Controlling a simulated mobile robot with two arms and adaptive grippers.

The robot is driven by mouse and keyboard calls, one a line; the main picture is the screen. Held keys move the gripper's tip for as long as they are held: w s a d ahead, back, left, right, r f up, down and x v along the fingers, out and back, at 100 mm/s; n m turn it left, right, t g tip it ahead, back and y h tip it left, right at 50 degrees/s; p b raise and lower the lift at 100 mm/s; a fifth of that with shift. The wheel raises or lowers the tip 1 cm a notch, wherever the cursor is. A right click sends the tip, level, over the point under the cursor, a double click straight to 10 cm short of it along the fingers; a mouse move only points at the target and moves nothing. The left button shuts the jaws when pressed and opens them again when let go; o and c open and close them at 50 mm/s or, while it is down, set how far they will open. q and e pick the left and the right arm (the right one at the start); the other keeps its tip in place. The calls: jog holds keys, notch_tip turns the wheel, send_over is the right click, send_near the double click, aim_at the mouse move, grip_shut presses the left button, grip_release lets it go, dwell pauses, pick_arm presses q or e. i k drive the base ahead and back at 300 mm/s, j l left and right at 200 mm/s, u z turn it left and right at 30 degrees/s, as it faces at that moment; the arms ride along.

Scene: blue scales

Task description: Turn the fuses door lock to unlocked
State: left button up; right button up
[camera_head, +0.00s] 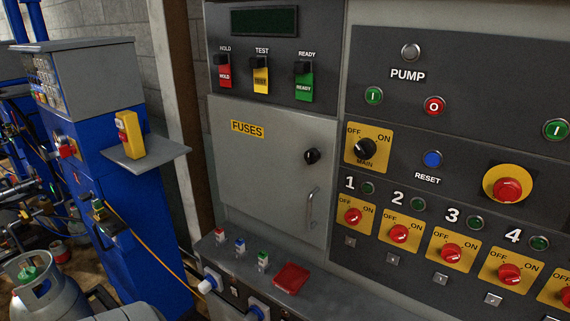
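The fuses door (265,185) is a grey panel with a yellow FUSES label (247,129), and it looks closed. Its lock, a round black knob (311,156), sits at the right side of the door. The knob's exact turned position is too small to tell, and I see no lock markings beside it. A metal pull handle (312,207) is below the lock. Neither of my grippers is in view, and nothing touches the lock or the door.
To the right is a dark panel with the MAIN switch (364,149), an emergency button (508,188) and several red knobs. Three label switches (262,74) are above the door. A ledge below holds small switches and a red block (291,278). A blue cabinet (140,220) stands left.

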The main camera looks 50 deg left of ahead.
aim_at(312, 155)
jog(key=u, duration=1.65)
